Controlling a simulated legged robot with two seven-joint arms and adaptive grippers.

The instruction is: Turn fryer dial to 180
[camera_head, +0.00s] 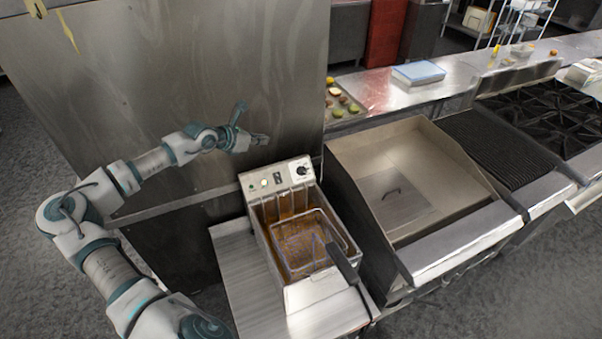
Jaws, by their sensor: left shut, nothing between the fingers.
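The fryer (314,294) is a steel box with a wire basket (304,243) in its oil well and a dark basket handle (342,263) pointing to the front right. Its control panel stands at the back, with a small black dial (301,171) on a white plate at the right end. The dial's numbers are too small to read. My left gripper (262,139) is shut and empty, above and to the left of the dial, in front of the steel panel and apart from the dial. My right gripper is not in view.
A tall steel panel (150,80) stands close behind my left arm. A steel counter (240,275) carries the fryer. To the right are a deep steel basin (385,150), a ribbed grill (495,145) and a black stove top (550,110). A food tray (352,115) lies behind.

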